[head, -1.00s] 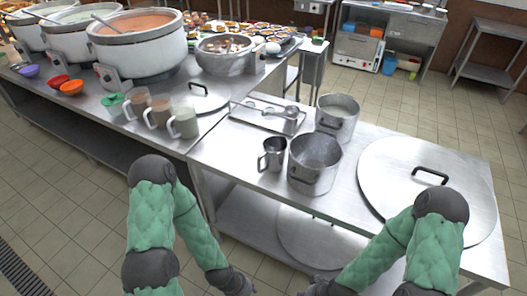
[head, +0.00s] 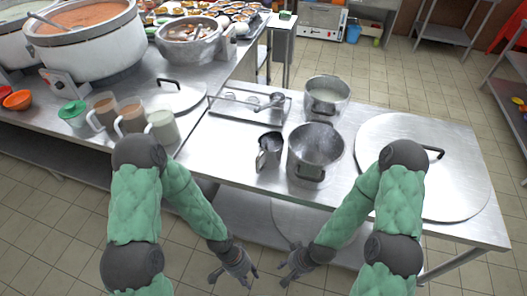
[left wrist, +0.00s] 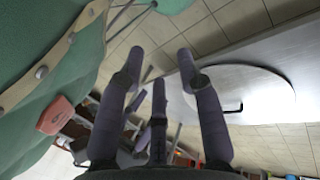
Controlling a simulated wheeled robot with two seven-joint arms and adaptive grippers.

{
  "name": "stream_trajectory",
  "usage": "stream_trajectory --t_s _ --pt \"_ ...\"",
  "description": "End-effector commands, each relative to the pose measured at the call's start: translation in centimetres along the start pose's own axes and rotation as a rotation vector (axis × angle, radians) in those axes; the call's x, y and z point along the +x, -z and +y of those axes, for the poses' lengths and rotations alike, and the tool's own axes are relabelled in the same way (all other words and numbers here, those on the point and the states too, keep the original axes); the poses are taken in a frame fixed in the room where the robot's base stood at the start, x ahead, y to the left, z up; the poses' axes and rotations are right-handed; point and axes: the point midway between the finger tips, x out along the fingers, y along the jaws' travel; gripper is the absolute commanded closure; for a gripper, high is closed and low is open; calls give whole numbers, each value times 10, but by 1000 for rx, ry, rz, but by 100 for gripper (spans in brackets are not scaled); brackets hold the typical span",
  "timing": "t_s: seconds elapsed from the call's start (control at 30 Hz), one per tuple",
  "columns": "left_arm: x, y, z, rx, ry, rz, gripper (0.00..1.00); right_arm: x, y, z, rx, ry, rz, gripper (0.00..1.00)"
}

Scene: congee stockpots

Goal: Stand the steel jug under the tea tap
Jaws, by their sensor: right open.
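The steel jug (head: 268,150), a small cylinder with a side handle, stands upright on the steel table, just left of a larger empty-looking steel pot (head: 315,150). I cannot make out a tea tap in these frames. My left gripper (head: 234,277) is in front of the table's near edge, below and left of the jug, and apart from it. In the left wrist view its fingers (left wrist: 158,68) are spread with nothing between them. My right gripper (head: 290,271) is open and empty, close to the right of the left one, also in front of the table edge.
Several filled mugs (head: 162,127) stand on the left counter, near a large stockpot (head: 85,55). Bare tabletop lies left of the jug.

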Motion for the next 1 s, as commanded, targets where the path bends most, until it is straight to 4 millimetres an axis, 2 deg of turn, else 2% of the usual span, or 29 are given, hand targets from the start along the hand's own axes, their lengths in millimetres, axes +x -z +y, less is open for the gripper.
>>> stream_trajectory --t_s 0.13,0.27,0.37,0.47,0.57,0.67,0.8,0.9,1.0 --pt "-8 -5 8 222 33 -93 64 -4 0 -1 0 0 0 55" --pt "-19 -9 8 469 94 -208 64 -7 0 -3 0 0 0 55" --pt "-35 -8 0 719 185 -334 64 -11 0 -4 0 0 0 55" --pt "-62 7 -14 1001 333 -486 64 -15 0 -6 0 0 0 55" --pt "-97 37 -26 1258 527 -642 64 -20 -1 -7 0 0 0 55" --pt "-139 81 -26 1474 765 -789 64 -24 -1 -8 0 0 0 55" --pt "-199 143 0 1670 1116 -946 64 -28 -1 -10 0 0 0 55" --pt "-231 174 25 1736 1321 -1014 64 -30 -1 -11 0 0 0 55" --pt "-250 192 45 1761 1453 -1049 64 -31 -1 -11 0 0 0 55"
